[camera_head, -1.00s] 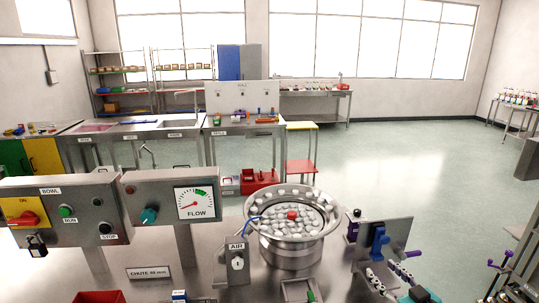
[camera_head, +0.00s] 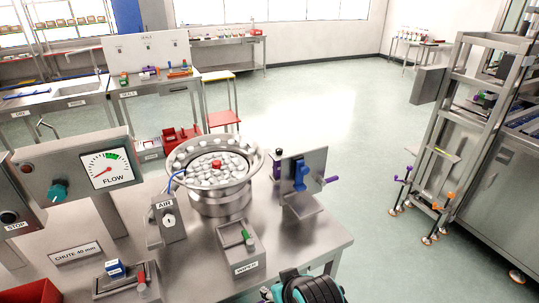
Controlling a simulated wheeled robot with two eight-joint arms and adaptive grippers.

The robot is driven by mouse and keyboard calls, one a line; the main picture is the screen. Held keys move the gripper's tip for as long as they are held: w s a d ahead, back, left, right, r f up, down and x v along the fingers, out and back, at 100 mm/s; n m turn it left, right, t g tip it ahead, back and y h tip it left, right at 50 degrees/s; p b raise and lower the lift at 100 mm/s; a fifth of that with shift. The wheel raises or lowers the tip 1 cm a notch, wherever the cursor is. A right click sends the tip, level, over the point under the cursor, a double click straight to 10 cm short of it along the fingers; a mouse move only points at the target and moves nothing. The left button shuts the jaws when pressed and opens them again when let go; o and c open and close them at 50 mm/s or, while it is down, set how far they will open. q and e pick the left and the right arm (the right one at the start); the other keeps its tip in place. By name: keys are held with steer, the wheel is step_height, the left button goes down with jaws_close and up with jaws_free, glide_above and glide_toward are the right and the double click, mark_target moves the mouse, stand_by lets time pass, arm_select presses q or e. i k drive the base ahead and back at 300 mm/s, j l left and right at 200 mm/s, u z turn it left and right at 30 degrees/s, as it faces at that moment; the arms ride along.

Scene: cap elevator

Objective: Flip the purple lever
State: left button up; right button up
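A grey upright plate (camera_head: 315,165) stands on the right part of the steel bench, with a blue part (camera_head: 300,176) on its front. A short purple handle (camera_head: 330,181) sticks out at its right side, and another purple piece (camera_head: 277,170) shows at its left edge. Farther right, a floor stand carries a purple-tipped handle (camera_head: 406,171). I cannot tell which purple part is the lever. A dark piece with teal rings, apparently part of my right arm, enters at the bottom edge below the plate, apart from these handles. Its fingertips cannot be made out. My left gripper is not in view.
A round bowl (camera_head: 254,168) of white caps with one red cap sits left of the plate. An AIR box (camera_head: 171,220), a green-handled box (camera_head: 240,245) and a flow gauge (camera_head: 107,168) share the bench (camera_head: 190,265). A metal frame machine (camera_head: 440,110) stands right, across open floor.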

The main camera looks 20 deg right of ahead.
mark_target(321, 181)
steer(key=l+z, duration=0.25)
steer(key=l, duration=0.3)
steer(key=i+l+z, duration=0.1)
steer(key=l+z, duration=0.15)
steer(key=l, duration=0.25)
steer(key=i+z, duration=0.35)
steer(key=l, duration=0.4)
steer(key=i+l+z, duration=0.15)
steer(key=l, duration=0.25)
